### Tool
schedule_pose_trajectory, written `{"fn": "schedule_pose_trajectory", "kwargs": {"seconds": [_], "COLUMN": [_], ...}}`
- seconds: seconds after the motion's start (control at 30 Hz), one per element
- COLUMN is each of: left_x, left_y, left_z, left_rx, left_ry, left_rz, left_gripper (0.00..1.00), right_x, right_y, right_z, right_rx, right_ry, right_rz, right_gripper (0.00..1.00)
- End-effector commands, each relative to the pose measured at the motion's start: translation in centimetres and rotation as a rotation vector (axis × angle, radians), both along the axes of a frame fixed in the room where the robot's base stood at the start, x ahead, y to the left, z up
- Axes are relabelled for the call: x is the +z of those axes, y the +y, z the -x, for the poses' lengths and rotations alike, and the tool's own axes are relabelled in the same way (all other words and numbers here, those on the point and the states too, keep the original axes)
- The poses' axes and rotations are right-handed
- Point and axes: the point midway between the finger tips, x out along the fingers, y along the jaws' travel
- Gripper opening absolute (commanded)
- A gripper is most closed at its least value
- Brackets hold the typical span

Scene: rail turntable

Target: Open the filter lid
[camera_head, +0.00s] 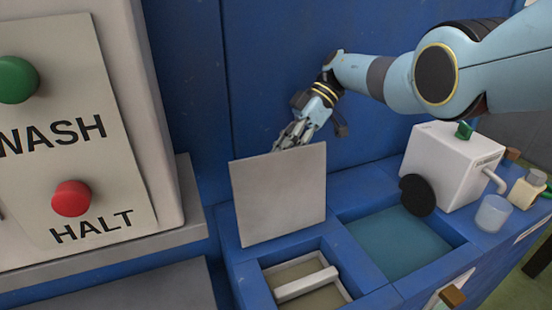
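The filter lid (278,193), a flat light grey square plate, stands raised, nearly upright, at the back edge of a square opening (262,264) in the blue counter. Inside the opening lies a pale filter with a white bar (306,284) across it. My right gripper (290,136) is at the top edge of the lid, its fingertips partly hidden behind the plate. I cannot tell whether the fingers touch the lid or how far apart they are. My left gripper is not in view.
A teal-bottomed basin (397,243) is right of the opening. Beyond it stand a white box (452,165) with a black disc (417,195), a translucent cup (493,213) and a small bottle (527,188). A panel with green (17,80) and red (71,198) buttons is at left.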

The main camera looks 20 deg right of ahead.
Motion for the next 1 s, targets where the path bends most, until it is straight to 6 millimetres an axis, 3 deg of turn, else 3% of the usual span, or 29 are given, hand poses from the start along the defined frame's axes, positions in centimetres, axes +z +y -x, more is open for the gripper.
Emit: {"fn": "schedule_pose_trajectory", "kwargs": {"seconds": [0.3,0.87,1.0], "left_x": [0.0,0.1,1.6], "left_y": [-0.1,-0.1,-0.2], "left_z": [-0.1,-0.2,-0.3], "left_rx": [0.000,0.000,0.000], "left_ry": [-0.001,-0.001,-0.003], "left_rz": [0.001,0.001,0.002], "left_gripper": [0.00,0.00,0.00], "right_x": [3.4,3.7,5.4], "right_y": [-3.4,-3.7,-3.7], "right_z": [-0.9,-1.0,-1.0], "right_rx": [-0.001,-0.001,-0.001], "right_ry": [0.000,-0.001,-0.002], "right_rz": [0.000,0.000,0.000], "right_gripper": [0.23,0.23,0.23]}}
